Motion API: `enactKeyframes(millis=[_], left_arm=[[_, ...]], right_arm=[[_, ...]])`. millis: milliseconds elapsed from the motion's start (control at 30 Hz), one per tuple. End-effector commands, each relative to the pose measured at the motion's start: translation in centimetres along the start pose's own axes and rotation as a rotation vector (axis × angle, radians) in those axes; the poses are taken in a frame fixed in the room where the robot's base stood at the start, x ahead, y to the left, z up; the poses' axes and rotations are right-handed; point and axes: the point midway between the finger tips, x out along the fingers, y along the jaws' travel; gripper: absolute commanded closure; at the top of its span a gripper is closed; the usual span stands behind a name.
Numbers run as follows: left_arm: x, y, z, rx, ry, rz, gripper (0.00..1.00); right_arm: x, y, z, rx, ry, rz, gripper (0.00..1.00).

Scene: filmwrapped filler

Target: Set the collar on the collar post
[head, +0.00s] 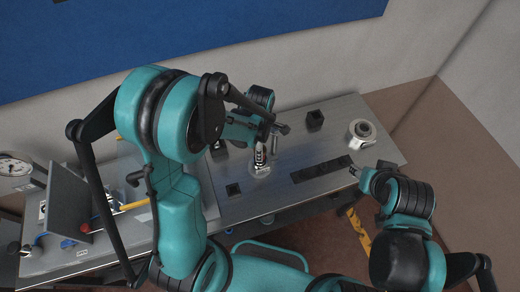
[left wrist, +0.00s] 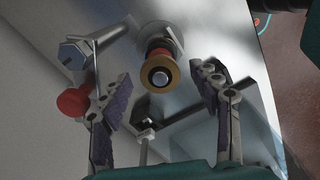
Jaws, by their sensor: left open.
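My left gripper (head: 270,133) is over the middle of the metal table, above an upright silver-and-dark fitting (head: 261,157) with a clear round base. In the left wrist view its jaws (left wrist: 162,76) are open, with purple pads on either side of a post-like part with a gold ring (left wrist: 161,74) and a red band. I see no contact with it. A pale ring-shaped piece (head: 362,130) stands at the table's right end; it may be the collar, but I cannot tell. The collar post is not clearly identifiable. My right gripper (head: 355,171) is near the table's right front edge; its jaws are too small to read.
A dark block (head: 315,119) stands at the back, a long dark strip (head: 321,168) lies at middle right, and a small dark square piece (head: 233,188) sits at front left. A gauge (head: 15,165) and an upright dark panel (head: 70,200) are at far left.

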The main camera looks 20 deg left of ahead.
Motion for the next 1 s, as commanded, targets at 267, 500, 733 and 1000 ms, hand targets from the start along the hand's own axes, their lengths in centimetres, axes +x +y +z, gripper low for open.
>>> enactKeyframes(millis=[267,500,733,1000], left_arm=[[0.0,0.0,0.0,0.0,0.0,0.0,0.94],[-0.1,0.0,0.0,0.0,0.0,0.0,0.94],[-1.7,0.0,0.0,0.0,0.0,0.0,0.94],[-5.8,-1.3,2.7,0.008,-0.001,-0.001,0.94]], right_arm=[[0.0,0.0,0.0,0.0,0.0,0.0,0.6],[0.0,0.0,0.0,0.0,0.0,0.0,0.6],[-0.2,0.0,-0.1,0.0,0.0,0.0,0.6],[-0.6,0.0,-0.4,0.0,0.0,0.0,0.6]])
